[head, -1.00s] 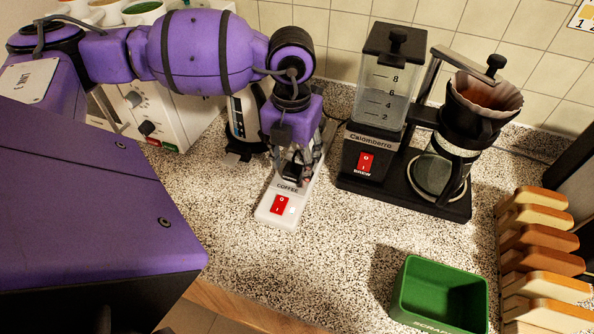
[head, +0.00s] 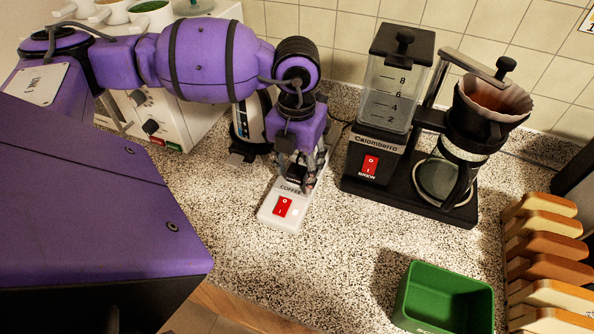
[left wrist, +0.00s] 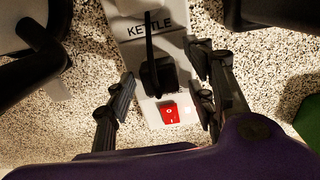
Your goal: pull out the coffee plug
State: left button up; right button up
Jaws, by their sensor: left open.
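A white power strip (head: 268,213) lies on the counter, with a COFFEE label and a red switch (head: 283,207) at its near end. A black plug (head: 297,175) with a cord sits upright behind that label. My left gripper (head: 301,166) points down over it, partly hiding it in the head view. In the left wrist view the plug (left wrist: 157,76) stands between the open fingers of the gripper (left wrist: 164,85), with clear gaps on both sides. A KETTLE label (left wrist: 150,26) shows farther along the strip. My right gripper is out of view.
A coffee maker (head: 371,150) stands right of the strip and a kettle (head: 246,130) close on its left. A green box (head: 412,290) and a rack of bread slices (head: 545,245) are at the right. The counter (head: 335,245) in front is clear.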

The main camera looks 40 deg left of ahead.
aim_at(297, 170)
pick_arm(q)
jog(key=shift+c, duration=0.5)
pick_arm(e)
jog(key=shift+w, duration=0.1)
pick_arm(q)
grip_shut()
jog(key=shift+r, duration=0.2)
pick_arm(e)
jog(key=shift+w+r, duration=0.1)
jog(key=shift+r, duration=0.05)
pick_arm(q)
jog(key=shift+r+p, duration=0.5)
jog(key=shift+r, duration=0.4)
jog(key=shift+r+p, duration=0.8)
jog(key=shift+r, duration=1.15)
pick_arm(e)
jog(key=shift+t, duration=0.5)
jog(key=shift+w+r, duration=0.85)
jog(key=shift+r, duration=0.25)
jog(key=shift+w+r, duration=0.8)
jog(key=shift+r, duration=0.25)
